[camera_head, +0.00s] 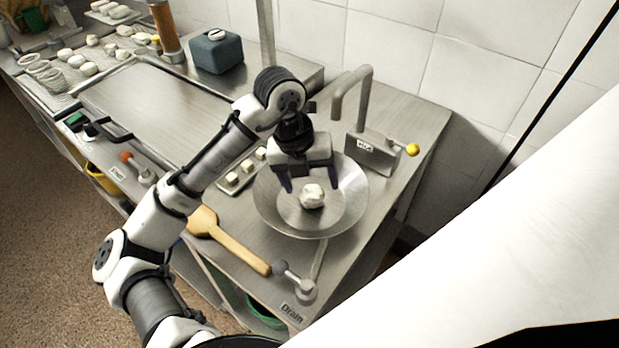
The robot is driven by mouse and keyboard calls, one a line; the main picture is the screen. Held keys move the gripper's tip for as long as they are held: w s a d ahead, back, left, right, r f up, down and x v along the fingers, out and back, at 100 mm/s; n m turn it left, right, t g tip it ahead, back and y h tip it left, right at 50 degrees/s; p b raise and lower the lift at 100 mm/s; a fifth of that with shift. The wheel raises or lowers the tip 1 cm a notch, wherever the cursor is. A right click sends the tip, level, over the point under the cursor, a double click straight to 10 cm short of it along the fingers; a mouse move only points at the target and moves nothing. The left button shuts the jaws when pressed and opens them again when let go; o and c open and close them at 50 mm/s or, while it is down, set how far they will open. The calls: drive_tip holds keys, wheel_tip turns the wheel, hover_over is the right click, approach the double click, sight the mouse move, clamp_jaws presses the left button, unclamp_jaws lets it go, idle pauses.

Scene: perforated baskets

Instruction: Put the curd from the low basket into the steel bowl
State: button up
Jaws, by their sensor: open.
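The steel bowl (341,227) stands on the right end of the steel counter, below the tap. A white lump of curd (312,196) shows within the bowl's outline. My gripper (296,190) is over the bowl with its dark fingers apart. The fingertips are close to the curd, the right one beside its upper right side. I cannot tell whether they touch it. No low basket is clearly seen near the bowl; small perforated baskets (52,78) stand at the far left.
A tap (365,95) with a yellow knob rises behind the bowl. A wooden paddle (235,243) lies front left of it, by a drain lever (295,280). Small white blocks (247,166) sit left of the bowl. A wide steel tray (150,110) and a blue-grey box (216,52) are further left.

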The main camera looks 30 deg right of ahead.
sight(310, 189)
idle(0.3)
drive_tip(key=p+v, duration=0.1)
drive_tip(key=v, duration=0.1)
drive_tip(key=p+v, duration=0.2)
drive_tip(key=s+d+p+v, duration=0.1)
drive_tip(key=p+v, duration=0.1)
drive_tip(key=v, duration=0.1)
drive_tip(key=shift+w+d+r, duration=0.1)
drive_tip(key=shift+r, duration=0.1)
drive_tip(key=shift+f, duration=0.1)
